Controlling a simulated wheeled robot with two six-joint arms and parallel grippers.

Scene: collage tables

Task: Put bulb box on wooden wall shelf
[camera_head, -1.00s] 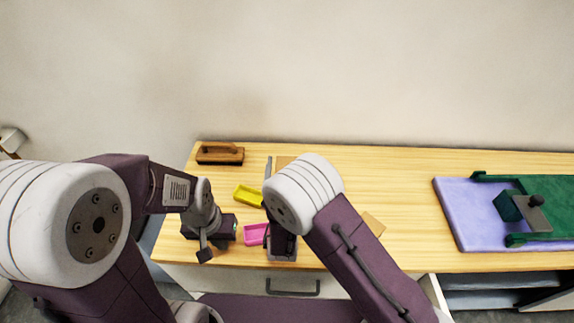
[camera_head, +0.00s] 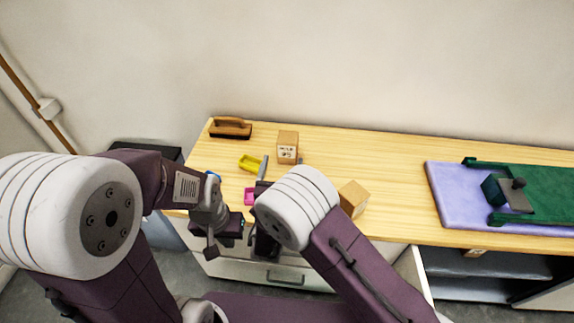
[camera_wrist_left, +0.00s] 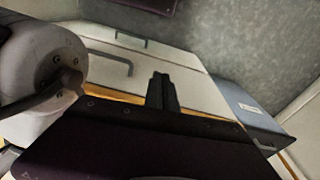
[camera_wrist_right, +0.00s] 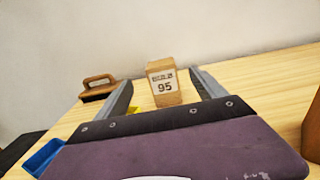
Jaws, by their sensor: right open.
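A small tan carton (camera_head: 288,144) with a white printed label stands on the wooden counter near the wall. In the right wrist view the carton (camera_wrist_right: 163,84) shows "95"; the smaller print is unclear. A second tan carton (camera_head: 352,198) stands nearer the front, to the right of my right arm. I cannot tell which is the bulb box. My right gripper (camera_wrist_right: 161,79) is open and points at the labelled carton, which appears between its fingers, with contact not visible. My left gripper (camera_wrist_left: 162,91) looks shut and empty, low before the counter front. No wooden wall shelf is identifiable.
A yellow tray (camera_head: 250,162) and a pink tray (camera_head: 249,196) lie near my right gripper. A purple mat (camera_head: 450,207) with green equipment covers the right side. The counter's middle back is clear.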

